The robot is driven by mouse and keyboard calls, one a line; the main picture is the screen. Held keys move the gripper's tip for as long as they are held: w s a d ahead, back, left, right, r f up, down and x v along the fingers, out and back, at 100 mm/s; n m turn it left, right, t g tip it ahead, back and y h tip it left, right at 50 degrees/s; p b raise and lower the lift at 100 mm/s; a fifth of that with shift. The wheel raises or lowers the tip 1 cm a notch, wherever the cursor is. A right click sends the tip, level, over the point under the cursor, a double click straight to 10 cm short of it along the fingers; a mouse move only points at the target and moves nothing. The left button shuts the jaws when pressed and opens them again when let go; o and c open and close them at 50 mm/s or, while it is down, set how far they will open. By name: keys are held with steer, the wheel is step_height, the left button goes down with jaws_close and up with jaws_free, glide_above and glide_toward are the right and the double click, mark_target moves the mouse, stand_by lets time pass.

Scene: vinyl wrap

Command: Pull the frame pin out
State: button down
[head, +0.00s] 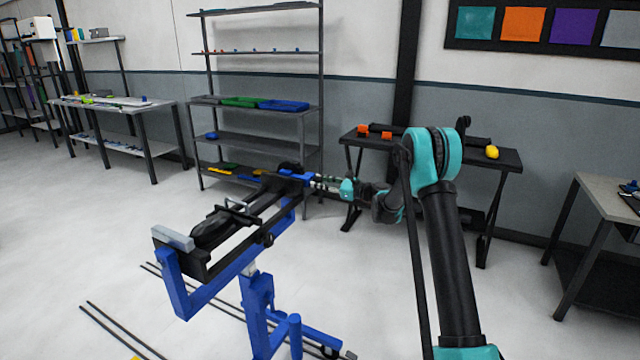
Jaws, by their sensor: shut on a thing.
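A black frame (215,252) with a dark elongated body on it lies tilted across a blue stand (180,284) in the middle of the head view. My gripper (319,181) is at the far right end of the frame, reaching in from the right. It is shut at a small blue part there, which I take to be the frame pin (298,177). The pin is small and partly hidden by the fingers. I cannot tell how deep it sits in the frame.
Behind the frame stands a grey shelf rack (255,104) with green and blue trays. A dark bench (508,158) with orange items and a yellow item stands behind my arm. Thin dark rods (115,330) lie on the floor, front left. The floor left of the stand is mostly open.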

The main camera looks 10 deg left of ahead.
mark_target(321, 182)
steer(key=v, duration=0.2)
steer(key=shift+s+d, duration=0.15)
steer(key=shift+d, duration=0.2)
steer(key=c, duration=1.1)
jaws_free()
steer(key=shift+d, duration=0.15)
steer(key=v, duration=1.2)
